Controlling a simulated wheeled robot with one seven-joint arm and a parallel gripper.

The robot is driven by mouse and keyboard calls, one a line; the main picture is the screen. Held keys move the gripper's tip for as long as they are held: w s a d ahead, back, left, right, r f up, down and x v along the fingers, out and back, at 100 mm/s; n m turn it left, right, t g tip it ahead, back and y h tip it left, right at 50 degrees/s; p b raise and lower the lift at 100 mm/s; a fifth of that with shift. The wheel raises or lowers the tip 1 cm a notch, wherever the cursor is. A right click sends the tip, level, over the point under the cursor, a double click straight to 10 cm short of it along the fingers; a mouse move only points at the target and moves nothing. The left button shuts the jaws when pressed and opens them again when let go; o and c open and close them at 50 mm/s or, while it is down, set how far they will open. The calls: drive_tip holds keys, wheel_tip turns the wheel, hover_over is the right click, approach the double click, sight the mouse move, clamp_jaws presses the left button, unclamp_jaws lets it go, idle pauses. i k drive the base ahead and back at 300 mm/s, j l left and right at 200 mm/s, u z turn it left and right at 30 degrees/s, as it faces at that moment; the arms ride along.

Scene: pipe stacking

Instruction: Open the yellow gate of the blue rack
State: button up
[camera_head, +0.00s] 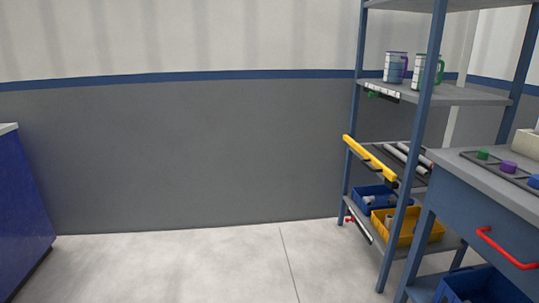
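The blue rack (428,82) with grey shelves stands at the right in the head view. Its yellow gate (369,158) is a bar along the left front edge of the middle shelf, running between the two near posts. It appears closed across that side. Several grey pipes (407,155) lie on the shelf behind it. My gripper is not in view.
A blue bin (374,198) and a yellow bin (398,229) sit on the lower shelf. Mugs stand on the upper shelf. A blue workbench (490,207) with a red handle (504,247) stands at right, close to the rack. A blue cabinet (22,215) is at left. The floor between is clear.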

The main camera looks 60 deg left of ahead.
sight(380, 167)
drive_tip(key=u, duration=1.8)
drive_tip(key=i+l+u, duration=0.35)
drive_tip(key=i, duration=0.15)
drive_tip(key=i+l+u, duration=0.5)
drive_tip(key=i+l, duration=1.05)
